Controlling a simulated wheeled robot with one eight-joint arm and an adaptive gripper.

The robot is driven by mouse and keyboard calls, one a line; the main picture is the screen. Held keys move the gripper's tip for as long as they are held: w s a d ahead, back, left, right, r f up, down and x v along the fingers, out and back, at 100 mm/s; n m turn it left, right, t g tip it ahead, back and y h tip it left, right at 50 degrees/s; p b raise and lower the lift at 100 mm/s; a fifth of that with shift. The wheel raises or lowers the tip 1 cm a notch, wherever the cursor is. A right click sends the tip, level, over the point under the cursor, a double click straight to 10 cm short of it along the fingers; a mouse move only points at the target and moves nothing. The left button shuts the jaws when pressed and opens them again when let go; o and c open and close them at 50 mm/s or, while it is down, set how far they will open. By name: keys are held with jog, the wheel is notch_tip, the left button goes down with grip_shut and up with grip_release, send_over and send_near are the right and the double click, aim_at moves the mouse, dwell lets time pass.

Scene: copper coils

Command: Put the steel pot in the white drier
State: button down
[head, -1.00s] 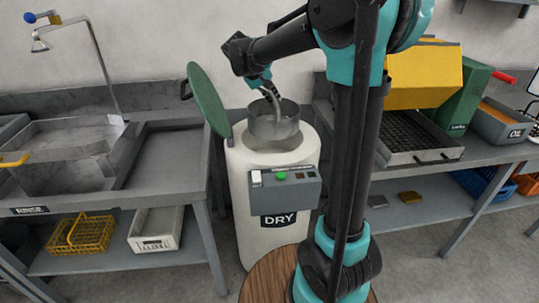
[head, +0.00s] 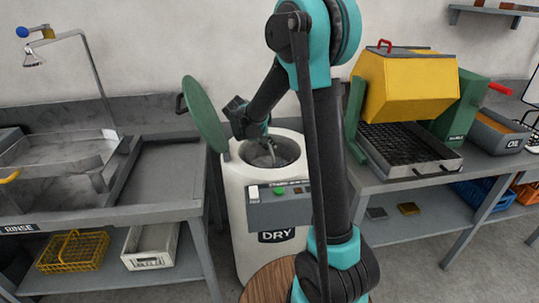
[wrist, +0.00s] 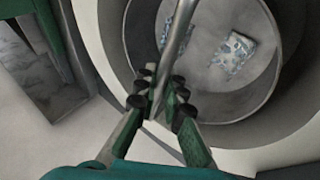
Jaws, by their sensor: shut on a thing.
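The white drier (head: 250,222) stands in the middle of the head view, its green lid (head: 204,115) swung open to the left. The steel pot (head: 284,156) is down inside the drier's round opening; its lower part is hidden by the drier wall. In the wrist view the pot (wrist: 255,97) sits within the pale drier rim (wrist: 110,45), with blue-and-white pieces (wrist: 232,52) in it. My gripper (wrist: 162,92) is shut on the pot's metal handle. In the head view my gripper (head: 262,141) is at the drier's mouth.
A rinse bench (head: 165,185) stands left, with a yellow basket (head: 73,252) and white crate (head: 150,247) below. On the right bench are a yellow tumbler (head: 405,85) and an oil tray (head: 502,132).

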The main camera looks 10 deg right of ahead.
jog(key=shift+f, duration=2.1)
jog(key=c, duration=1.6)
grip_release()
jog(key=shift+f, duration=0.15)
jog(key=shift+c, duration=0.2)
jog(key=v, duration=1.2)
